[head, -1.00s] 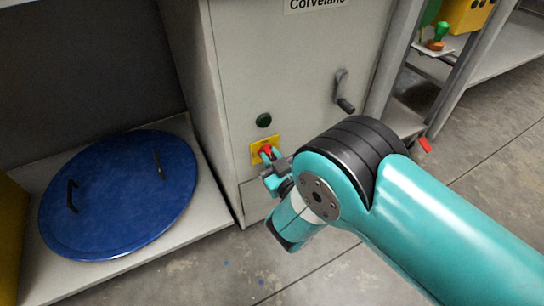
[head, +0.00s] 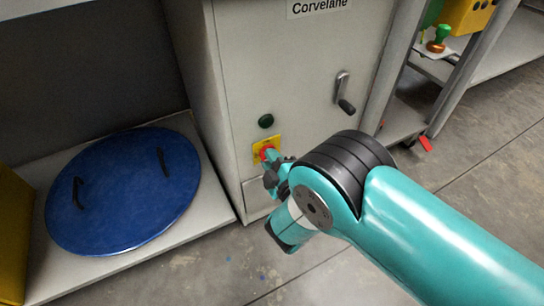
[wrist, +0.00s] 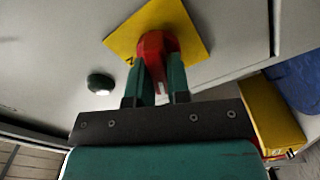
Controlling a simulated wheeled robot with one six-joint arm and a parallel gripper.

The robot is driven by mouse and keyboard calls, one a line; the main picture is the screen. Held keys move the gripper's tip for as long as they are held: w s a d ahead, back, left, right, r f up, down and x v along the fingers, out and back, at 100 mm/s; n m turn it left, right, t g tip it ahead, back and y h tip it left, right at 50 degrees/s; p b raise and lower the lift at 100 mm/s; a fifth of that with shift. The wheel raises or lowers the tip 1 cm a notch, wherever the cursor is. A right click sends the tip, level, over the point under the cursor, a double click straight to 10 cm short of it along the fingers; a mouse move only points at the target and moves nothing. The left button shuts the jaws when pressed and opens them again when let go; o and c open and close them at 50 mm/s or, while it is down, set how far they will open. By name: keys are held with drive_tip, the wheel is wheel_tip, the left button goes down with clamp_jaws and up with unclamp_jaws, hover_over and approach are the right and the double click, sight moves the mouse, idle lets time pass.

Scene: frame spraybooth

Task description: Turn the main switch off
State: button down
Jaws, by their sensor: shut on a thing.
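The main switch is a red knob (head: 266,151) on a yellow plate (head: 258,144), low on the front of the grey cabinet. In the wrist view the red knob (wrist: 153,43) shows between the teal fingers, and the yellow plate (wrist: 191,22) looks turned relative to them. My gripper (head: 271,159) is shut on the knob. In the wrist view its fingers (wrist: 160,76) lie on either side of the knob. The fingers hide part of the knob, so I cannot read its setting.
A dark green button (head: 266,121) sits just above the switch. A crank handle (head: 344,92) sticks out to the upper right on the cabinet front (head: 300,60). A blue round lid (head: 125,195) with two handles lies on the shelf at left. The floor in front is clear.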

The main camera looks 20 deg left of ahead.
drive_tip(key=n, duration=0.4)
drive_tip(key=shift+s+f+n, duration=0.1)
drive_tip(key=shift+f+n, duration=0.1)
drive_tip(key=shift+n, duration=0.2)
idle(0.4)
drive_tip(key=c, duration=1.1)
unclamp_jaws()
drive_tip(key=shift+d+p, duration=0.1)
drive_tip(key=shift+p, duration=0.3)
